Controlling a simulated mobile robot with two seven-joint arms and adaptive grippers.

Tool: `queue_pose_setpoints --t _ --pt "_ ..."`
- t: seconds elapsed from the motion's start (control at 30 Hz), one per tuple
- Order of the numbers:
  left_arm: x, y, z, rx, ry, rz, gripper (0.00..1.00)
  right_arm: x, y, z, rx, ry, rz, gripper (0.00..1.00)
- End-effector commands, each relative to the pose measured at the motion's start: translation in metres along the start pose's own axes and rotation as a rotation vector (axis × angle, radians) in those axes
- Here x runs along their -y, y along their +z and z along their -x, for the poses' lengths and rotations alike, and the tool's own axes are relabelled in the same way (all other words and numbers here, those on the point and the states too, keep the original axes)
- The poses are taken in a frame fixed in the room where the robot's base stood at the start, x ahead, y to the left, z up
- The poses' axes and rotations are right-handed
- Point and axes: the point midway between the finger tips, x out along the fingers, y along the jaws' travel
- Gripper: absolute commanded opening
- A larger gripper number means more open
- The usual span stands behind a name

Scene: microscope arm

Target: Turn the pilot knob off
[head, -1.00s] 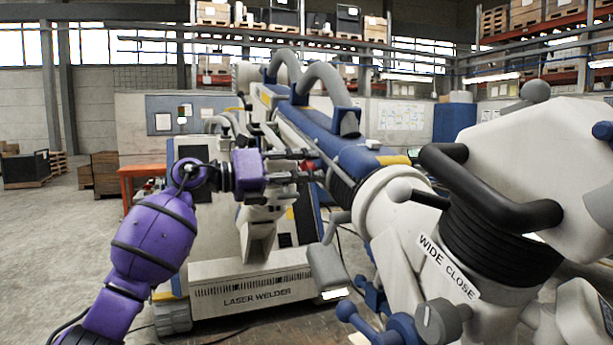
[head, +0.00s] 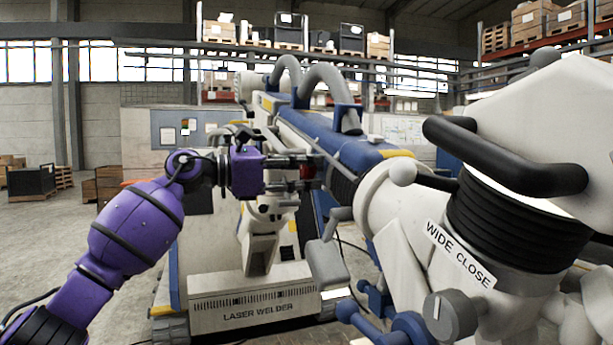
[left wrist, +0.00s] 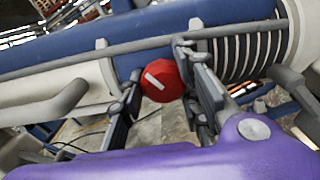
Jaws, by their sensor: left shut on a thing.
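The pilot knob is a round red knob (left wrist: 162,80) with a white bar mark that lies slantwise in the left wrist view. It sits beside the blue and white arm tube of the machine. In the head view only a small red patch of the knob (head: 306,172) shows between the fingertips. My left gripper (head: 303,173), on the purple arm, is shut on the knob, with one finger on each side of it. These fingers also show in the left wrist view. My right gripper is not in view.
The blue and white microscope arm (head: 345,150) runs close behind the knob. A black handle (head: 505,165), a "WIDE CLOSE" label (head: 459,254) and a grey knob (head: 449,315) are at right. The laser welder base (head: 250,295) stands below. Open floor (head: 50,240) lies at left.

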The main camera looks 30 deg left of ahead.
Motion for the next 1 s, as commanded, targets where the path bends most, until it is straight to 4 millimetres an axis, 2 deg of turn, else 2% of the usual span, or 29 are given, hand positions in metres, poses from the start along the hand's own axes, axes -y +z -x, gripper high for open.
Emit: queue_pose_setpoints --t 0.2,0.43,1.0 --pt "-0.003 0.001 0.001 0.002 0.008 -0.169 0.05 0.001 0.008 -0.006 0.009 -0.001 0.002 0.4" --pt "-0.003 0.004 0.002 0.004 0.01 -0.293 0.05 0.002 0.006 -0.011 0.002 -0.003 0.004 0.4" --pt "-0.003 0.008 0.002 0.008 0.013 -0.369 0.05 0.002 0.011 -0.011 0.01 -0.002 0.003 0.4"
